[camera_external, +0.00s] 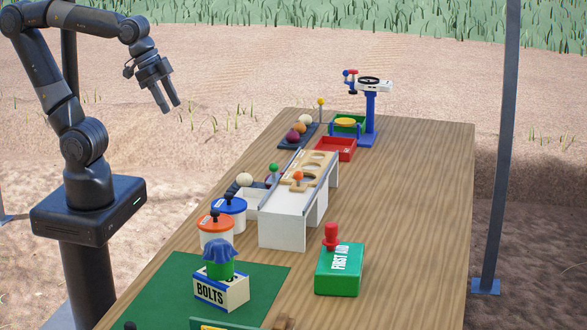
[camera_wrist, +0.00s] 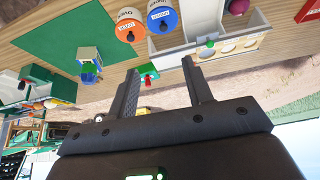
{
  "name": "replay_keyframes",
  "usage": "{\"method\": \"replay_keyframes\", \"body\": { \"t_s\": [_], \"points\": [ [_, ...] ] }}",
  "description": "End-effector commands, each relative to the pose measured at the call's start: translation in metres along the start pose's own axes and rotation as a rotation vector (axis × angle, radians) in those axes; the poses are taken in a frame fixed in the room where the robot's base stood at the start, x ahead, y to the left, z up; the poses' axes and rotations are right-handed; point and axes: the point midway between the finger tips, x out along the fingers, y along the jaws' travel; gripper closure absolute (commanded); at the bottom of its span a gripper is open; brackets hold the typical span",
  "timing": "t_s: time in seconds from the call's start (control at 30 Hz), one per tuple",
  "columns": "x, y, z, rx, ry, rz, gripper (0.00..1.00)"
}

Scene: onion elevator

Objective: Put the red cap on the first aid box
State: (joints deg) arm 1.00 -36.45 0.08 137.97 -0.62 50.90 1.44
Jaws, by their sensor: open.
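The green first aid box (camera_external: 339,272) lies on the right half of the wooden table, with its white FIRST AID lettering facing up. The red cap (camera_external: 331,237) stands upright at the box's far left corner. It looks as if it rests on the box top, but I cannot tell the exact contact. My gripper (camera_external: 169,106) is open and empty, raised beyond the table's left side, well away from both. In the wrist view, my two fingers (camera_wrist: 157,70) are spread apart, with a small green and red shape, likely the box and cap, between them in the distance.
A white ramp-like stand (camera_external: 284,218) and orange-lidded (camera_external: 216,230) and blue-lidded (camera_external: 229,210) tubs stand left of the box. A BOLTS box (camera_external: 222,291) sits on a green mat (camera_external: 160,287). A red tray (camera_external: 335,149) lies farther back. The table's right side is clear.

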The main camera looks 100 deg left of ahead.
Motion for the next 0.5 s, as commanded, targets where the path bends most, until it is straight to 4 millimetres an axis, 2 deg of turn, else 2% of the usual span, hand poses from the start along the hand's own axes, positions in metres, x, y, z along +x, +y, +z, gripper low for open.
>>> {"method": "replay_keyframes", "body": {
  "t_s": [0.03, 0.1, 0.2, 0.5],
  "points": [
    [-0.002, -0.002, 0.013, -0.01, 0.006, -0.005, 0.54],
    [-0.002, -0.003, 0.026, -0.02, 0.008, -0.01, 0.54],
    [-0.002, -0.004, 0.037, -0.029, 0.011, -0.015, 0.54],
    [-0.002, -0.005, 0.042, -0.033, 0.01, -0.017, 0.54]
  ]
}}
